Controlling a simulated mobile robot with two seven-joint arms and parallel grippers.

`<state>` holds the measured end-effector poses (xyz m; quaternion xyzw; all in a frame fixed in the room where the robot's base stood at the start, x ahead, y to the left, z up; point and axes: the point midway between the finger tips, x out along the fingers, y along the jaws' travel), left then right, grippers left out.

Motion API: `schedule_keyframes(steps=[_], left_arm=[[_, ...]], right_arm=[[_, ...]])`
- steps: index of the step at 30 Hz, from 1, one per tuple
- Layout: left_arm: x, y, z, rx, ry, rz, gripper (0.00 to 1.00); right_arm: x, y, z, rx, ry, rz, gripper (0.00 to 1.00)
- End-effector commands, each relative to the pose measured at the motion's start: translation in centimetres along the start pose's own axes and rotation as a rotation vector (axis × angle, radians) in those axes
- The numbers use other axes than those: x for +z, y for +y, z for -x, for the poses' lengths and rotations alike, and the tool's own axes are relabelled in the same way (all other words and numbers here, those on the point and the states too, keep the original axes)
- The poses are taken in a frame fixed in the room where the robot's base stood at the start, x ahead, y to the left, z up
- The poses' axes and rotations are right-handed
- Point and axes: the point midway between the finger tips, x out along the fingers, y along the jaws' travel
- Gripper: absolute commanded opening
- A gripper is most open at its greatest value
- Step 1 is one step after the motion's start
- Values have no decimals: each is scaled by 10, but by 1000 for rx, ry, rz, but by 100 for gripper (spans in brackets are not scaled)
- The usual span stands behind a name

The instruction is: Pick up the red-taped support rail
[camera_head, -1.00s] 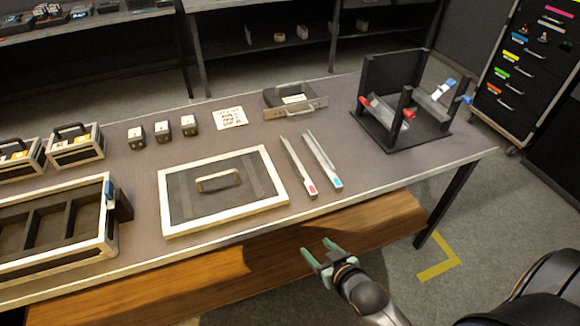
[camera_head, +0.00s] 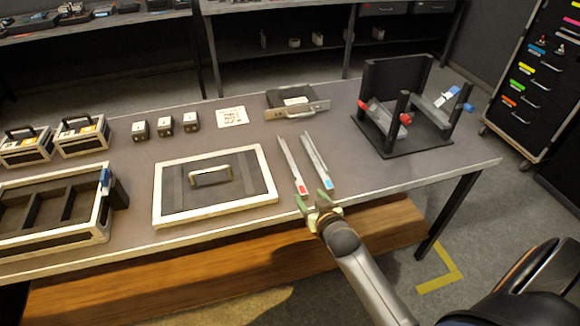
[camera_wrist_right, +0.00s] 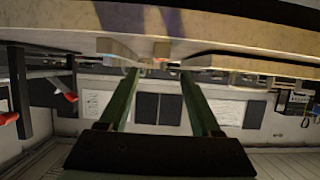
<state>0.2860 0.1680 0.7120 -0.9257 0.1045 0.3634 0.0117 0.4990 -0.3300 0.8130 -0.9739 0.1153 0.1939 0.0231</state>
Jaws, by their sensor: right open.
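The red-taped support rail (camera_head: 291,165) is a thin grey channel lying on the table, its red-taped end toward the front edge. A similar rail with blue tape (camera_head: 317,160) lies close to its right. My right gripper (camera_head: 311,200) is open and empty at the table's front edge, just in front of the taped ends. In the right wrist view its two green fingers (camera_wrist_right: 160,78) are spread, and a small reddish patch shows beyond the tips; I cannot tell for sure that it is the tape. My left gripper is out of view.
A framed panel with a handle (camera_head: 265,196) lies left of the rails. A dark rack (camera_head: 420,146) with red and blue clamps stands to the right. The table between rails and rack is clear.

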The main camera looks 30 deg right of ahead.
Motion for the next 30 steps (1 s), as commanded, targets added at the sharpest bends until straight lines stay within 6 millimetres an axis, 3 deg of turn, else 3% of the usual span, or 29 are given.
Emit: schedule_keyframes(steps=[3,11,19,30], left_arm=[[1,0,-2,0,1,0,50],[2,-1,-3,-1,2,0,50],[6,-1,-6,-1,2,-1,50],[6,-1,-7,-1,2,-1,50]], right_arm=[[0,0,-15,-1,1,1,65],[-1,-1,-31,-1,1,2,65],[-1,-1,-65,-1,0,2,65],[-1,-1,-72,-1,0,1,65]])
